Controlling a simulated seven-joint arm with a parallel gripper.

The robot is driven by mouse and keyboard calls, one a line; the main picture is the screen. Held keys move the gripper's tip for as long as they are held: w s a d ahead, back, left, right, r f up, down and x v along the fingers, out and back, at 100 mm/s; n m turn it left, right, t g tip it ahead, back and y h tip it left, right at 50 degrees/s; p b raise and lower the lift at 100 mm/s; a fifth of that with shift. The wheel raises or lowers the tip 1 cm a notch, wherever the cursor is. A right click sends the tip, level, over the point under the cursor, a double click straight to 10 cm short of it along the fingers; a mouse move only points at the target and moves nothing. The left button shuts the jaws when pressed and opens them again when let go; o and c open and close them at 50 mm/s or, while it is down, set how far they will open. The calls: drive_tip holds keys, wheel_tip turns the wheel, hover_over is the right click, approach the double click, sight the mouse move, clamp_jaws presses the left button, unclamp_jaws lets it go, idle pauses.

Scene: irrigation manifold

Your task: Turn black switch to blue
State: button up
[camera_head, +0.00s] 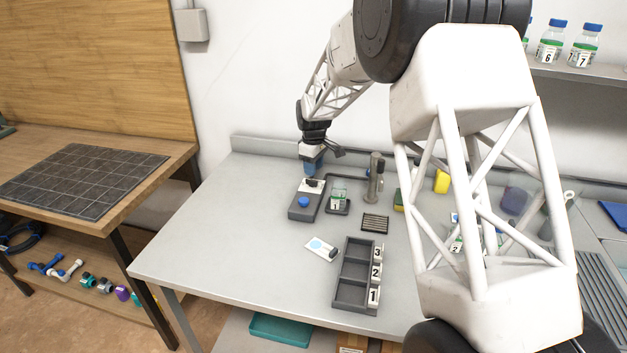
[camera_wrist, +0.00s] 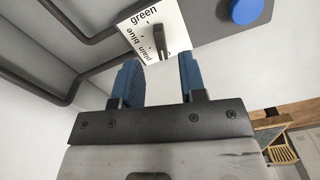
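The black switch (camera_wrist: 160,42) is a narrow knob on a white label plate with the words green, blue and plain, in the wrist view. I cannot tell which word it points to. The plate is on a grey control box (camera_head: 300,213) with a round blue button (camera_head: 303,202), also seen in the wrist view (camera_wrist: 247,11). My gripper (camera_head: 312,172) is above the switch end of the box. In the wrist view my gripper (camera_wrist: 159,75) shows two blue fingers, apart, with the switch just beyond the gap between their tips and nothing gripped.
A bottle labelled 1 (camera_head: 338,197) stands on a stand just right of the box, with a grey post (camera_head: 375,178) beyond. A numbered grey tray (camera_head: 341,293) and a white card with a light-blue disc (camera_head: 321,248) lie nearer. The table's left side is clear.

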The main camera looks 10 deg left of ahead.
sight(312, 183)
drive_tip(key=shift+f, duration=2.65)
clamp_jaws()
